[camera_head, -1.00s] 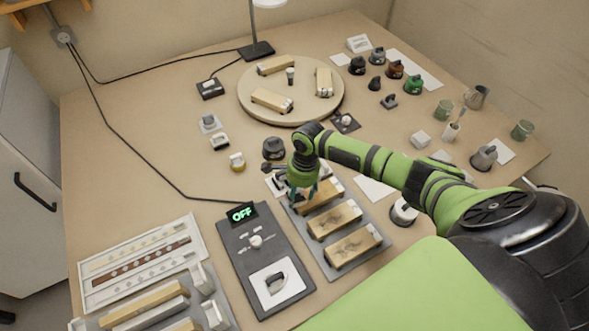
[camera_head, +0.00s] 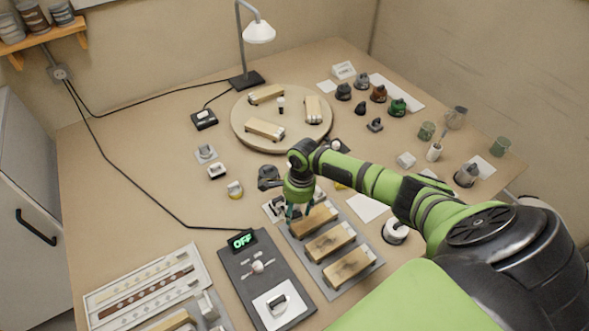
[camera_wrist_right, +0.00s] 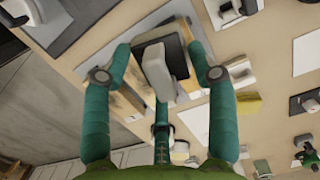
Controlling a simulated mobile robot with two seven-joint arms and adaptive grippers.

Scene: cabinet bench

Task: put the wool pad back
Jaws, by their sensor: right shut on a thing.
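My right gripper (camera_head: 297,212) is low at the far left end of the grey tray that holds wooden blocks. In the right wrist view the same gripper (camera_wrist_right: 158,75) is shut on a block with a pale grey grip and a dark underside. I take this to be the wool pad (camera_wrist_right: 157,68). In the head view the fingers and wrist mostly hide it. I cannot tell whether it touches the surface below. My left gripper is not in view.
The grey tray (camera_head: 378,258) carries wooden blocks, the nearest to the gripper being one block (camera_head: 316,220). A dark device reading OFF (camera_head: 242,240) stands to the left. A round board (camera_head: 240,128) with blocks is behind. Several small pots (camera_head: 378,94) stand at the back right.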

